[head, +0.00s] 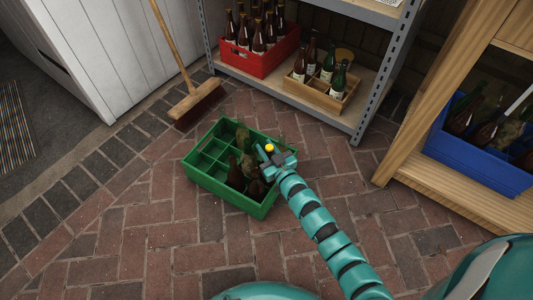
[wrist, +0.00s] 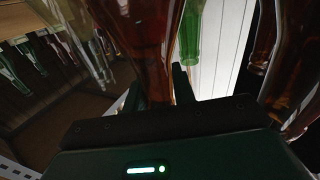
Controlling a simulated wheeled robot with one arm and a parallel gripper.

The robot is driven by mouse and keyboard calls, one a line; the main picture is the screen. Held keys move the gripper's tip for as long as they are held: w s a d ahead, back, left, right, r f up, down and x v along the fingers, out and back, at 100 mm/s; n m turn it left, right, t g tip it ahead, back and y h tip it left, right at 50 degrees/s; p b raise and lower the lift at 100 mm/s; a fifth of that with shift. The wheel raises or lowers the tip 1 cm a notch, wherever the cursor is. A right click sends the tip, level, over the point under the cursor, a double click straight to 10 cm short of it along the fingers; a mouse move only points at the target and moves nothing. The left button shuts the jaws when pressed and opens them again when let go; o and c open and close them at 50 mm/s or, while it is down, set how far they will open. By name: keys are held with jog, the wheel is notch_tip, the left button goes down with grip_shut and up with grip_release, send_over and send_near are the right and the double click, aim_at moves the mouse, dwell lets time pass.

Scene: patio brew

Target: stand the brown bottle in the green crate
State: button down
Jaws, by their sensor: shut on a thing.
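The green crate (head: 207,185) stands on the brick floor, with divided compartments. Its left compartments are empty, and several brown and olive-clear bottles stand towards its right side. My gripper (head: 268,164) is over the crate's right part. It is shut on a brown bottle (wrist: 148,45), which fills the middle of the wrist view. In the head view the gripper and the crowded bottles partly hide the held bottle, and I cannot tell whether its base touches the crate floor. In the wrist view a green bottle (wrist: 192,35) and another brown bottle (wrist: 296,70) are close by.
A red crate (head: 257,62) of brown bottles and a wooden crate (head: 318,98) with brown and green bottles sit on the metal shelf. A blue crate (head: 482,172) of bottles is in the wooden shelf at right. A broom (head: 195,100) stands behind the green crate. Floor at front left is clear.

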jog(key=shift+f, duration=0.9)
jog(key=shift+r, duration=0.1)
jog(key=c, duration=1.1)
grip_release()
jog(key=shift+c, duration=0.2)
jog(key=shift+r, duration=0.1)
jog(key=p+v, duration=0.5)
jog(key=v, duration=0.7)
